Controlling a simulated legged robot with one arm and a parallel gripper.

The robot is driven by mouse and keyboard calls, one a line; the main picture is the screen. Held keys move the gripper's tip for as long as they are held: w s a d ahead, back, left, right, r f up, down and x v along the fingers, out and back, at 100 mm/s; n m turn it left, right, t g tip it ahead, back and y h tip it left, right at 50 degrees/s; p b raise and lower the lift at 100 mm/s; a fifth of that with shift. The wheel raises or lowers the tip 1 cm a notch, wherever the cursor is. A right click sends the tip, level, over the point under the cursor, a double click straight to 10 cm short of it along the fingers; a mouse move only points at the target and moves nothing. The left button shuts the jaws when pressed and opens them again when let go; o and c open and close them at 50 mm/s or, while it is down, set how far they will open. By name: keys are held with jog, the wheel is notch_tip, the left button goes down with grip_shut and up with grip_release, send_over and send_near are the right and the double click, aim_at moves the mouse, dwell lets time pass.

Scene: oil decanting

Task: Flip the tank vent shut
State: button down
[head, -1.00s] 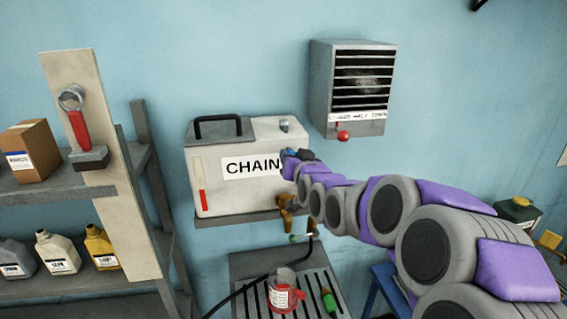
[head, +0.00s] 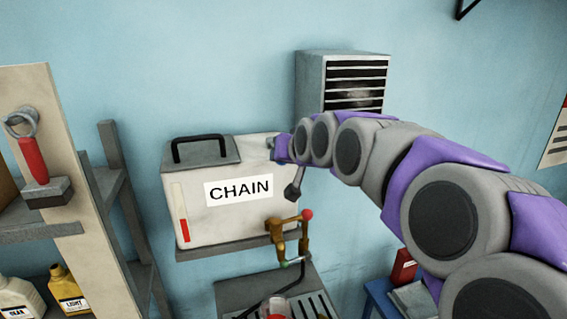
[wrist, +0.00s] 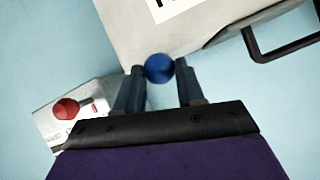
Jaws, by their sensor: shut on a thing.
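The off-white tank (head: 225,225) labelled CHAIN stands on a wall shelf in the head view. Its pale side (wrist: 190,22) also fills the top of the wrist view. My gripper (head: 281,148) is at the tank's upper right corner, and my arm hides part of that corner. In the wrist view my gripper (wrist: 160,74) has its two fingers on either side of a round blue knob (wrist: 158,67), shut on it beside the tank's edge. The vent's own shape and angle cannot be made out clearly.
A brass tap (head: 288,228) with a red knob is at the tank's lower right. A louvred wall heater (head: 312,80) is behind my arm. The tank's black handle (head: 205,140) is on top. A shelf rack (head: 110,180) stands left.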

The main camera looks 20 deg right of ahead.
jog(key=shift+w+r, duration=0.15)
jog(key=shift+r, duration=0.7)
jog(key=shift+w+r+g, duration=0.3)
jog(key=shift+r+g, duration=0.4)
jog(key=shift+r, duration=0.1)
jog(key=shift+w+r, duration=0.15)
jog(key=shift+r, duration=0.75)
jog(key=c, duration=1.1)
grip_release()
jog(key=shift+w+p, duration=0.1)
jog(key=shift+p, duration=0.2)
jog(key=shift+o, duration=0.6)
jog(key=shift+w+f, duration=0.2)
jog(key=shift+w, duration=0.05)
jog(key=shift+s+a+f, duration=0.1)
